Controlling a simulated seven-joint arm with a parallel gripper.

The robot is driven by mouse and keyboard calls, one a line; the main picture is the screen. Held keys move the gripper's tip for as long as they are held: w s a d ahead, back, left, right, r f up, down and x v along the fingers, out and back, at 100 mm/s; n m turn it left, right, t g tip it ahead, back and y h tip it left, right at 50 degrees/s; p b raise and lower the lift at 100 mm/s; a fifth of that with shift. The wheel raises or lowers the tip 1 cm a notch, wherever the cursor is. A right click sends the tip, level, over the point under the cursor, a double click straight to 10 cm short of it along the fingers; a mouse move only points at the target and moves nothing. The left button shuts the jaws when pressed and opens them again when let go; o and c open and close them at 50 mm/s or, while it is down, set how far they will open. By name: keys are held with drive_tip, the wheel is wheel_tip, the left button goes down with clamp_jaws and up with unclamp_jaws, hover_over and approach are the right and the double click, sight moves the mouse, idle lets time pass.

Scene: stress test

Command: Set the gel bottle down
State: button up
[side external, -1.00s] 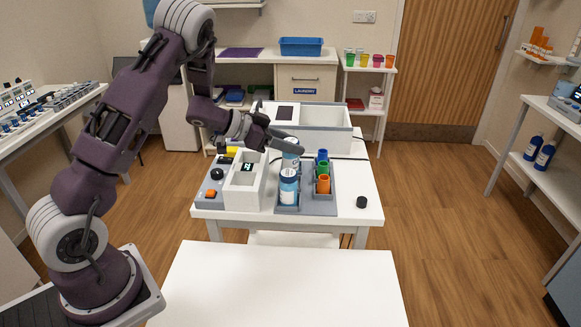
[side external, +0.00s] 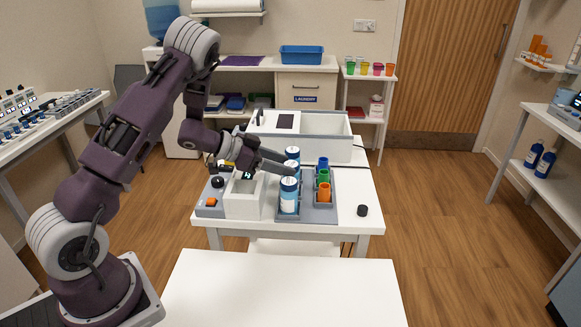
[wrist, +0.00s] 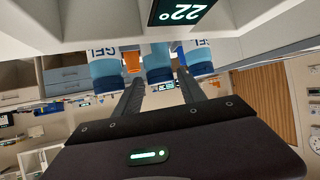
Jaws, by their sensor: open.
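Several blue-and-white gel bottles stand in a grey tray (side external: 289,217) on the white table. The front gel bottle (side external: 289,198) is upright; a middle one is partly covered by my gripper, and the back gel bottle (side external: 293,153) shows its top. My gripper (side external: 284,163) is open beside the middle and back bottles. In the wrist view, which is upside down, a left gel bottle (wrist: 105,70), a middle gel bottle (wrist: 157,65) and a right gel bottle (wrist: 199,58) appear. The middle one lines up between my spread fingers (wrist: 160,88); contact cannot be told.
A white device with a display (side external: 246,173) stands close left of the bottles. A rack (side external: 322,213) with orange, green and blue cups is on the right. A black knob-like piece (side external: 362,210) lies near the table's right edge. A white box (side external: 325,146) stands behind.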

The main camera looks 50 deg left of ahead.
drive_tip(key=v, duration=0.9)
wheel_tip(320, 180, up, 15)
drive_tip(key=n+y, duration=0.4)
drive_tip(key=y, duration=0.5)
drive_tip(key=s+d+f+g+h, duration=0.1)
drive_tip(key=s+d+g+h, duration=0.1)
drive_tip(key=s+d, duration=0.7)
drive_tip(key=s+d+f+g+h, duration=0.1)
drive_tip(key=s+d+g+h, duration=0.1)
drive_tip(key=s+d, duration=0.8)
drive_tip(key=s+g, duration=0.1)
drive_tip(key=s, duration=0.5)
drive_tip(key=shift+f+n+g, duration=0.25)
drive_tip(key=shift+n+g, duration=0.05)
drive_tip(key=shift+n, duration=0.1)
drive_tip(key=shift+o, duration=0.3)
drive_tip(key=shift+w+a, duration=0.1)
